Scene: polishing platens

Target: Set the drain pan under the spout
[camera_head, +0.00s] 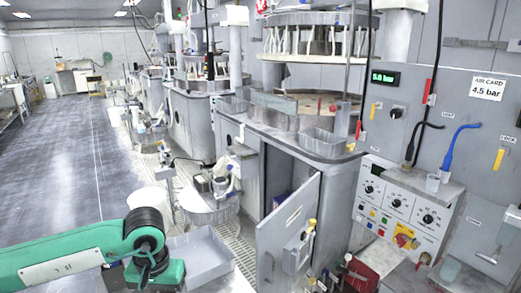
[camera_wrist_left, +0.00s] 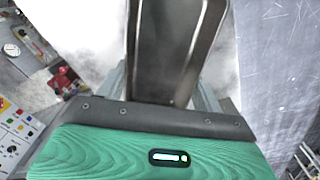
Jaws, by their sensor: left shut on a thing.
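The drain pan (camera_head: 207,258) is a grey, open rectangular tray at the lower middle of the head view, just right of my green left wrist. In the left wrist view it shows as a metallic trough (camera_wrist_left: 170,50) running up between the fingers. My left gripper (camera_wrist_left: 165,90) is shut on the pan's near end. The fingertips are mostly hidden by the pan. A spout cannot be made out with certainty; small fittings (camera_head: 220,178) stand above a round pale basin (camera_head: 208,208) beyond the pan. My right gripper is not in view.
An open grey cabinet door (camera_head: 287,232) stands right of the pan, below the polishing machine (camera_head: 300,135). A control panel (camera_head: 400,205) and red equipment (camera_head: 360,275) are at the right. A white bucket (camera_head: 148,201) stands left of the basin. Open floor (camera_head: 60,170) lies left.

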